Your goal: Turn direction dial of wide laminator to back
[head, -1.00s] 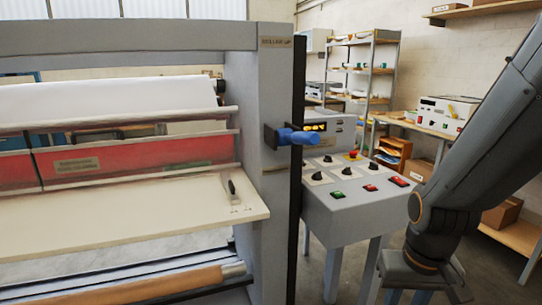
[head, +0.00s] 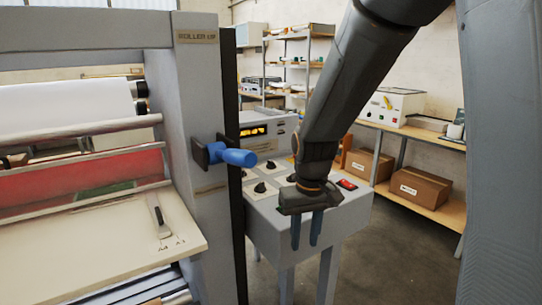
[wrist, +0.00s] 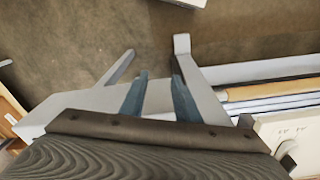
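The wide laminator (head: 207,110) stands at the left with its grey end post and rollers. Its grey control console (head: 290,225) stands just right of the post. Black dials on pale plates show on its sloped top, among them a front dial (head: 259,187) and one behind it (head: 270,165). Their labels are too small to read, so I cannot tell which is the direction dial or where it points. My gripper (head: 307,230) points down in front of the console, its two blue-grey fingers apart and empty. The wrist view shows the fingers (wrist: 159,95) apart, with nothing between them. My arm hides part of the console top.
A blue handle (head: 235,157) sticks out from the post beside the console. A red button (head: 347,184) sits at the console's right. A wooden bench (head: 430,200) with boxes and a shelf rack (head: 290,65) stand behind. Open floor lies at the lower right.

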